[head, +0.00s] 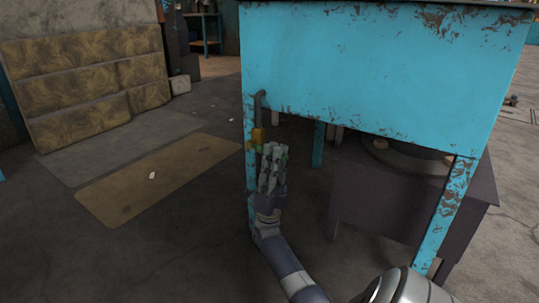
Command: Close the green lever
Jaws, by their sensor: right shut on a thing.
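A grey pipe (260,103) with a yellow-orange valve body (258,135) comes down the left front of a worn blue metal tank. A small green part, the green lever (253,147), shows just below the valve body, partly hidden by my right gripper. My right gripper (272,150) reaches up from below, its fingertips at the lever, and is shut on it. The lever's exact angle is too small and covered to tell. My left gripper is not in view.
The blue tank (380,65) stands on blue legs, with a dark low table (385,190) under it at the right. A stained padded panel (85,80) leans at the back left. A flat tan mat (155,180) lies on the floor. The floor left of the tank is mostly open.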

